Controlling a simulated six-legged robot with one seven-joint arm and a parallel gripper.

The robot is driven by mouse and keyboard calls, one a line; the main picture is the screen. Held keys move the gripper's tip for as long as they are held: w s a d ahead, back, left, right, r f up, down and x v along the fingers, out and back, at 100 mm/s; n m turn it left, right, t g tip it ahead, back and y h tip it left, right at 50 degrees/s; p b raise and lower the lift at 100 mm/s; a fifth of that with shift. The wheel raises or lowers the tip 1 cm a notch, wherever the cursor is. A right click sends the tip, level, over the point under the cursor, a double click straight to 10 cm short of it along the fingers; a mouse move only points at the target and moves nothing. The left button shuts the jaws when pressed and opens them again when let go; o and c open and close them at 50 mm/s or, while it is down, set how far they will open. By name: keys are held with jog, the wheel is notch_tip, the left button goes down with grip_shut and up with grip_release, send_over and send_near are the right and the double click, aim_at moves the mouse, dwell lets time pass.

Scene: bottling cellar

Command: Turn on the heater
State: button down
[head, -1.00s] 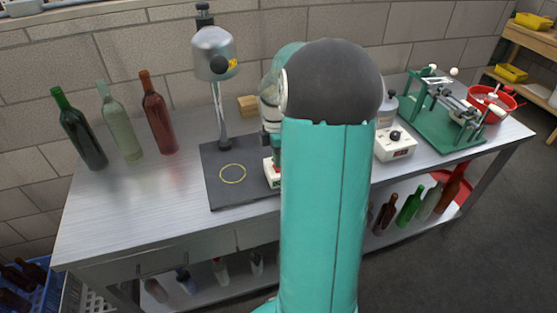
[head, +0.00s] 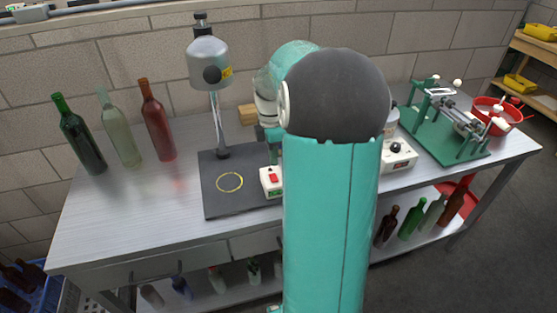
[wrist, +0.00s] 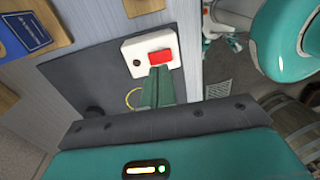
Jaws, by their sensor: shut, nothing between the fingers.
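The heater (head: 208,64) is a grey metal head with a yellow label, held on a post above a dark mat (head: 212,205) with a yellow ring. A white switch box (head: 266,187) with a red switch sits at the mat's right side, partly behind my arm. In the wrist view, the box (wrist: 133,48) shows its red switch (wrist: 160,56) and a dark round knob or light. My gripper (wrist: 160,70) is shut and empty, its green fingertips at the near edge of the red switch. I cannot tell whether they touch it.
A green bottle (head: 80,138), a clear bottle (head: 121,135) and a red bottle (head: 157,125) stand at the left of the bench. A wooden block (head: 248,114) lies behind the mat. Another white box (head: 400,158) and a green bottling stand (head: 440,135) are at the right.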

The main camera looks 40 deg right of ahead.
aim_at(271, 174)
notch_tip(271, 174, up, 10)
jog(key=w, duration=0.1)
jog(key=shift+w+d+f, duration=0.15)
jog(key=shift+f, duration=0.05)
jog(key=shift+d, duration=0.1)
